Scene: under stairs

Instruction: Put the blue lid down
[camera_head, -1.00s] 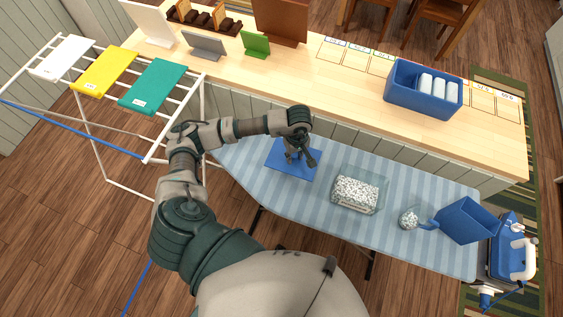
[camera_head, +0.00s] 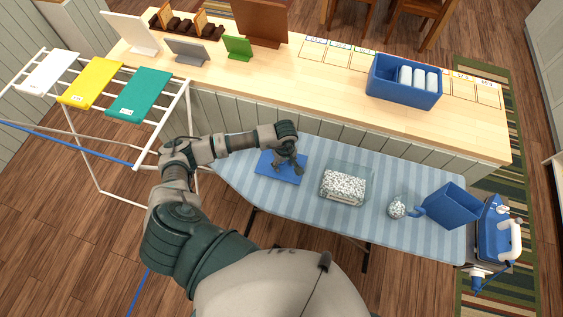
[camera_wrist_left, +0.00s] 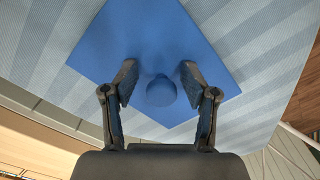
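The blue lid (camera_head: 268,174) is a flat square sheet with a round knob. It lies on the striped ironing board, left of a clear box (camera_head: 345,186) holding speckled white bits. My left gripper (camera_head: 289,166) is just above the lid. In the left wrist view, the blue lid (camera_wrist_left: 150,38) fills the middle, and my left gripper (camera_wrist_left: 158,78) has its two fingers apart, one on each side of the knob (camera_wrist_left: 161,91), with gaps visible between knob and fingers. The head view partly hides the knob behind the fingers. My right gripper is not in view.
A speckled scoop or ball (camera_head: 397,207), a blue bin (camera_head: 450,206) and a blue iron-like appliance (camera_head: 494,240) stand to the right. A wooden counter (camera_head: 300,75) runs behind the ironing board (camera_head: 300,196). A drying rack (camera_head: 150,150) with folded cloths stands left.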

